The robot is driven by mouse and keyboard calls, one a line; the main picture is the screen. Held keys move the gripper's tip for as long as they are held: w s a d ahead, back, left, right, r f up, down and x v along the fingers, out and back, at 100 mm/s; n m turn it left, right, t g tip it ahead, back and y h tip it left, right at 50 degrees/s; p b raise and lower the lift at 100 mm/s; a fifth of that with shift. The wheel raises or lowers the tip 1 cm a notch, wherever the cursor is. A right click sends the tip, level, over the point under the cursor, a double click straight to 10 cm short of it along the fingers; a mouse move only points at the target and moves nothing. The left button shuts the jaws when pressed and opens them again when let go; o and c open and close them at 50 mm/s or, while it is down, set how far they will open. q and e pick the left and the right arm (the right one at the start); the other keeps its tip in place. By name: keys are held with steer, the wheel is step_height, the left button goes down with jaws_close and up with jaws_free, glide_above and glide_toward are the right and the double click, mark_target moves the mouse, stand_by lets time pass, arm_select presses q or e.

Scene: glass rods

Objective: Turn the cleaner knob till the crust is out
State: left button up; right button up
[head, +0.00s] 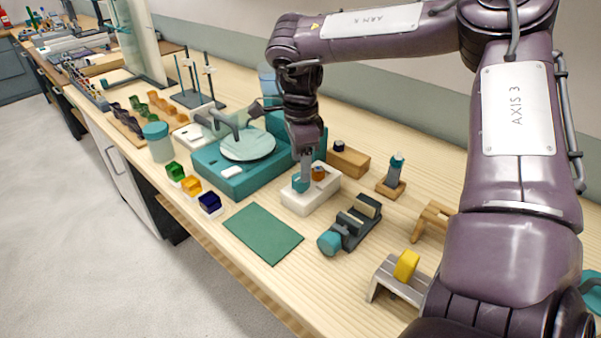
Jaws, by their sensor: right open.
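My right gripper (304,172) points straight down over a small white block (311,198) on the bench. Its fingers are open, at a teal knob (299,184) on top of the block; I cannot tell whether they touch it. An orange-brown round piece (319,171) sits on the same block, just right of the fingers. The white block looks like the cleaner, but no label is readable. No crust can be made out at this size. My left gripper is not in view.
A teal machine (210,172) with a pale round plate (248,145) stands left of the block. A dark clamp-like device with a teal end (330,242) lies in front. A wooden block (348,162) is behind right. A green mat (263,233) lies flat at the front.

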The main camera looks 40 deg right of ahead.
mark_target(301, 184)
step_height(301, 184, down, 4)
steer(key=shift+w+r, duration=0.1)
steer(key=shift+r, duration=0.05)
steer(key=shift+f, duration=0.25)
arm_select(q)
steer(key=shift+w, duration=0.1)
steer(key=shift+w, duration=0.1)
arm_select(e)
steer(key=shift+c, duration=0.8)
steer(key=c, duration=0.8)
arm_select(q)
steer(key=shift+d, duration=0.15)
arm_select(e)
steer(key=shift+c, duration=0.2)
steer(key=shift+m, duration=0.4)
